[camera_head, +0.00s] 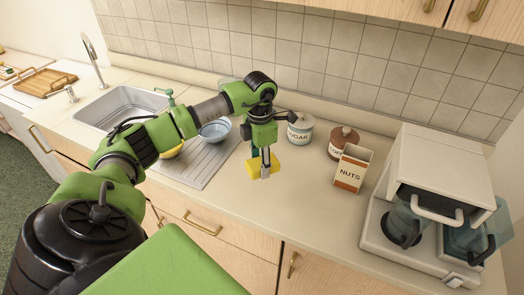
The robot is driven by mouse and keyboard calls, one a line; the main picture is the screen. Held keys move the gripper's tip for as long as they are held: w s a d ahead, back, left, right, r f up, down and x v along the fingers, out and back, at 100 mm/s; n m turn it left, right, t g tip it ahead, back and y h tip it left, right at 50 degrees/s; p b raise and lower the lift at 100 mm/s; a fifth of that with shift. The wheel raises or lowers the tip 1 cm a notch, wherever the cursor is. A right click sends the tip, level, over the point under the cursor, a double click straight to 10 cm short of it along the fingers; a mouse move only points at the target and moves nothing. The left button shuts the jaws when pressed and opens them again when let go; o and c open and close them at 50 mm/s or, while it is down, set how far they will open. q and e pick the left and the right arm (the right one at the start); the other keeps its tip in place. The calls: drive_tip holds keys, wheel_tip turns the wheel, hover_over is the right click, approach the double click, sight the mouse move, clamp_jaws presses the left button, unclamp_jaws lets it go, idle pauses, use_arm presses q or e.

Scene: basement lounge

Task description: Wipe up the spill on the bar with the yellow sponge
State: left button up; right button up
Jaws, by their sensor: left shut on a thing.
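The yellow sponge (252,168) is between the fingers of my left gripper (265,170), which is shut on it. The gripper points down over the bar counter (225,205), just right of the drainboard. I cannot tell whether the sponge touches the counter. I see no clear spill on the visible counter; the arm and gripper hide part of it. My right gripper is not in view.
A sugar jar (300,130), a brown-lidded jar (343,138) and a nuts box (350,170) stand right of the gripper. A white coffee machine (440,165) is farther right. The sink (122,103) and a blue bowl (215,131) are left. The counter's front middle is clear.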

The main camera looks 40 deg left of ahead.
use_arm(q)
drive_tip(key=shift+a, duration=0.1)
wheel_tip(320, 180, up, 10)
drive_tip(key=p, duration=0.6)
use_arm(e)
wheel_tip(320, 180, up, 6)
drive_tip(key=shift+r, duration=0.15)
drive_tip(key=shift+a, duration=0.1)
use_arm(q)
drive_tip(key=shift+d+f+m, duration=0.1)
drive_tip(key=shift+d+m, duration=0.2)
drive_tip(key=s+d+f+m+b, duration=0.25)
drive_tip(key=d+m+b, duration=0.35)
drive_tip(key=d+m, duration=0.65)
drive_tip(key=s+d+f+m+b, duration=0.3)
drive_tip(key=s+d+m+b, duration=0.2)
drive_tip(key=m, duration=1.3)
drive_tip(key=s+d, duration=0.3)
drive_tip(key=s, duration=0.3)
drive_tip(key=shift+s+d+f+b, duration=0.2)
drive_tip(key=shift+f+b, duration=0.1)
drive_tip(key=shift+f, duration=0.05)
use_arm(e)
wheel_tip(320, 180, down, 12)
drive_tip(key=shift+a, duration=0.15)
